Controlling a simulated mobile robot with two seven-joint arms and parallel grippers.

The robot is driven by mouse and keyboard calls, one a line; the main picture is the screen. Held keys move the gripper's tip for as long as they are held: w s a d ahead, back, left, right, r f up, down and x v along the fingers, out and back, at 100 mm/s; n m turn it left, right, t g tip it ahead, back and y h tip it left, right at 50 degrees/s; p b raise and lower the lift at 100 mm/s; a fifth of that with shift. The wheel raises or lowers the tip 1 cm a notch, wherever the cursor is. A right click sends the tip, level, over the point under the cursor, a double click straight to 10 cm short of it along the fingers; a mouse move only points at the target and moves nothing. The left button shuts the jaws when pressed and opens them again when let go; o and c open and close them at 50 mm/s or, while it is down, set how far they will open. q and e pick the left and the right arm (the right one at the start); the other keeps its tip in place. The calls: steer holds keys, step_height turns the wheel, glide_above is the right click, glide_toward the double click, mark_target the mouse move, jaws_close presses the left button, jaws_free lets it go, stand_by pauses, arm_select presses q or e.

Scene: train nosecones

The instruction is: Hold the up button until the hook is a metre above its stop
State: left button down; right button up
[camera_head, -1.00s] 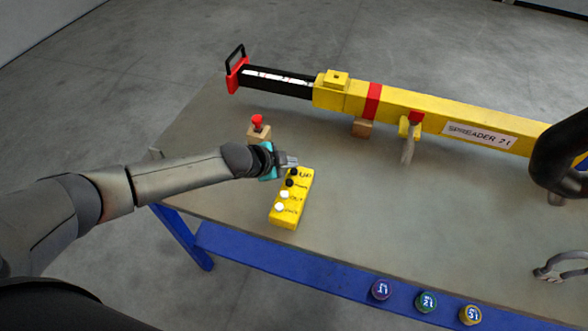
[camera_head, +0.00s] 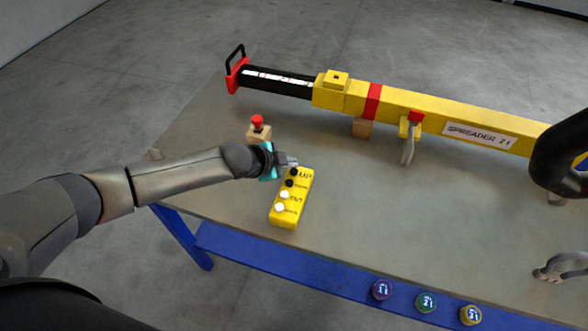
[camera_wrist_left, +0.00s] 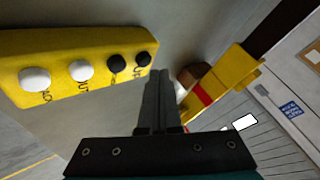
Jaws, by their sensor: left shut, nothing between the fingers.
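The yellow control box (camera_head: 288,217) lies on the table with two black and two white buttons. The black up button (camera_head: 294,172) is at its far end, beside the letters UP. It also shows in the left wrist view (camera_wrist_left: 143,58). My left gripper (camera_head: 293,162) is shut and empty, its tips right at the up button. In the left wrist view the fingertips (camera_wrist_left: 158,74) are beside that button; whether they press it I cannot tell. A grey curved metal piece (camera_head: 560,268) shows at the right edge; I cannot tell if it is the hook. My right gripper is not in view.
A yellow spreader beam (camera_head: 430,117) with a black end and red handle lies across the back. A red button on a wooden block (camera_head: 257,130) stands behind my wrist. A black curved shape (camera_head: 560,155) is at right. Several coloured round pieces (camera_head: 427,302) sit on the blue lower rail.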

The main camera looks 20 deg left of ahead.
arm_select(q)
steer(key=shift+f, duration=0.15)
stand_by(0.3)
steer(key=shift+f, duration=0.3)
